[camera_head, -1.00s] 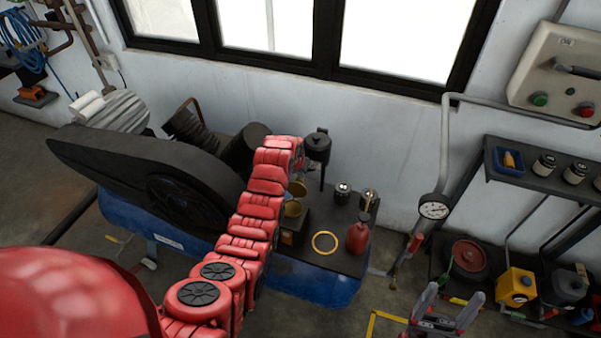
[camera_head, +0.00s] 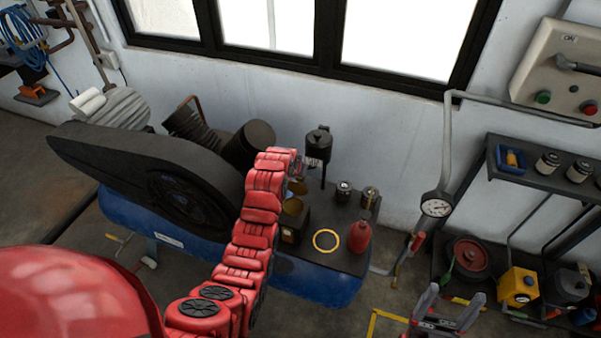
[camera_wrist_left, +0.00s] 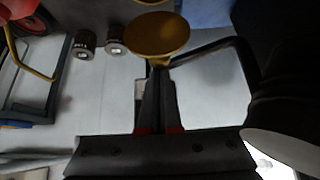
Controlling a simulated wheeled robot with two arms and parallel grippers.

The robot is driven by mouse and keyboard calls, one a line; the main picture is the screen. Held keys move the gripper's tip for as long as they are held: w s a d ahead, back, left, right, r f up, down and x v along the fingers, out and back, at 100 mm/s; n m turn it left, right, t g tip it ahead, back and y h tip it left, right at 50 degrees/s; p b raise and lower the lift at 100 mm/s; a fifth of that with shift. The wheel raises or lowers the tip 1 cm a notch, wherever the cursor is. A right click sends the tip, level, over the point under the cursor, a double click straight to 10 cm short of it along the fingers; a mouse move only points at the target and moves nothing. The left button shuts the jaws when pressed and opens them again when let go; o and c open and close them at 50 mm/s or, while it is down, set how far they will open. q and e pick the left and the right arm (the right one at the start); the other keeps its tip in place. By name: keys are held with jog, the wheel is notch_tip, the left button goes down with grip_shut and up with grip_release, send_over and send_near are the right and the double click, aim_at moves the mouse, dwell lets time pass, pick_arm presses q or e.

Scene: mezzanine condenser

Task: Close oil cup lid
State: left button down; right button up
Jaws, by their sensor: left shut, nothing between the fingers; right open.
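The oil cup (camera_head: 291,207) is a brass-coloured opening on a dark box on the black bench top, right of my left arm. Its round brass lid (camera_head: 298,186) stands raised just behind the opening, partly hidden by the arm. In the left wrist view a brass disc that looks like this lid (camera_wrist_left: 158,34) is straight ahead of the fingertips. My left gripper (camera_wrist_left: 158,70) is shut and empty, its tips at or very near the disc's edge; contact is unclear. My right gripper (camera_head: 442,302) is open and empty at the lower right of the head view.
A black canister on a post (camera_head: 318,145) stands close behind the left gripper. A red bottle (camera_head: 359,235), a yellow ring (camera_head: 326,241) and two small jars (camera_head: 344,190) are on the bench. A large dark belt guard (camera_head: 130,175) fills the left. A shelf (camera_head: 540,178) is at right.

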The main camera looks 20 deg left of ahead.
aim_at(297, 185)
pick_arm(q)
jog(key=shift+s+f+t+b, duration=0.2)
jog(key=shift+s+t+b, duration=0.1)
jog(key=s+t+b, duration=0.1)
jog(key=t+b, duration=0.1)
jog(key=b, duration=0.1)
jog(key=s+f+t+b, duration=0.1)
jog(key=s+b, duration=0.1)
jog(key=b, duration=0.2)
jog(key=s+t+b, duration=0.2)
jog(key=b, duration=0.1)
jog(key=shift+a+f+t+b, duration=0.1)
jog(key=shift+f+t+b, duration=0.2)
jog(key=s+f+t+b, duration=0.1)
jog(key=t+b, duration=0.1)
jog(key=b, duration=0.3)
jog(key=s+f+t+b, duration=0.1)
jog(key=s+t+b, duration=0.1)
jog(key=b, duration=0.4)
jog(key=s+f+t+b, duration=0.1)
jog(key=s+t+b, duration=0.1)
jog(key=t+b, duration=0.2)
jog(key=shift+a+f+h+b, duration=0.1)
jog(key=shift+f+h+b, duration=0.2)
jog(key=shift+b, duration=0.9)
jog(key=shift+s+f+b, duration=0.15)
jog(key=shift+s+b, duration=0.1)
jog(key=shift+b, duration=0.4)
